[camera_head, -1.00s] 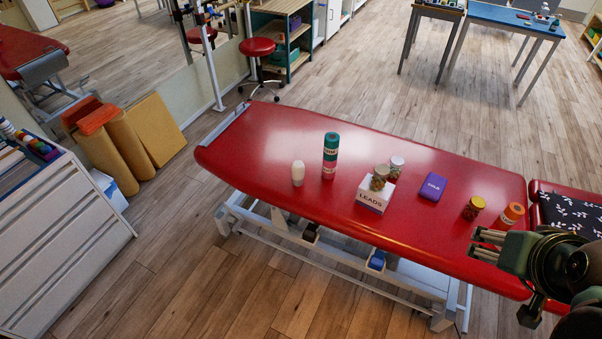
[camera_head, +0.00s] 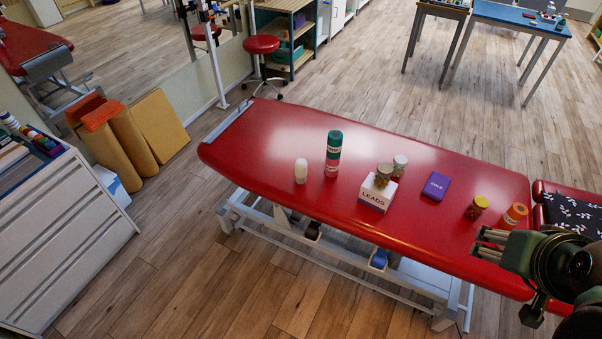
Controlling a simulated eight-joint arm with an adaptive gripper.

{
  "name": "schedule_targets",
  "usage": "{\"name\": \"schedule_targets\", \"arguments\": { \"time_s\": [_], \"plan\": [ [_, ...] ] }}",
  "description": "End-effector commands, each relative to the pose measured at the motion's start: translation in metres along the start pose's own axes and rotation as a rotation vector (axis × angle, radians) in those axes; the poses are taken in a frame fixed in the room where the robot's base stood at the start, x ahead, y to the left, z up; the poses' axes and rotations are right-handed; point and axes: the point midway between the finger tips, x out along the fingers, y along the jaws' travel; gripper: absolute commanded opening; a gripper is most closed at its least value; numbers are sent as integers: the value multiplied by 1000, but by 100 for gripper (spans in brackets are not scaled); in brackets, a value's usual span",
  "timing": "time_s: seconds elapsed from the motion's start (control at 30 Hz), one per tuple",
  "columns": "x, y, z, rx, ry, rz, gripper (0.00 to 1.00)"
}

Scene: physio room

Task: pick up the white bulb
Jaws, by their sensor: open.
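The white bulb (camera_head: 301,171) stands upright on the left part of the red treatment table (camera_head: 270,135), a little left of a tall green and pink cylinder. My gripper (camera_head: 482,244) is at the lower right, by the table's front right edge. Its fingers are apart and nothing shows between them. It is far to the right of the bulb, with several items standing between their positions along the table.
On the table are the tall cylinder (camera_head: 333,154), a white LEADS box (camera_head: 376,192) with a jar on it, another jar (camera_head: 399,166), a purple box (camera_head: 436,186), a yellow-lidded jar (camera_head: 478,207) and an orange cylinder (camera_head: 513,216). The table's left end is clear.

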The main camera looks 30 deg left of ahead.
Motion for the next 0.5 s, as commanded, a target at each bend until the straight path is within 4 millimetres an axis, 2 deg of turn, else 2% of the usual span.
{"name": "schedule_targets", "arguments": {
  "time_s": [0.27,0.5],
  "plan": [
    [2,-9,-15,39,-16,-11,49],
    [9,-28,-46,129,-53,-30,49]
  ]
}}
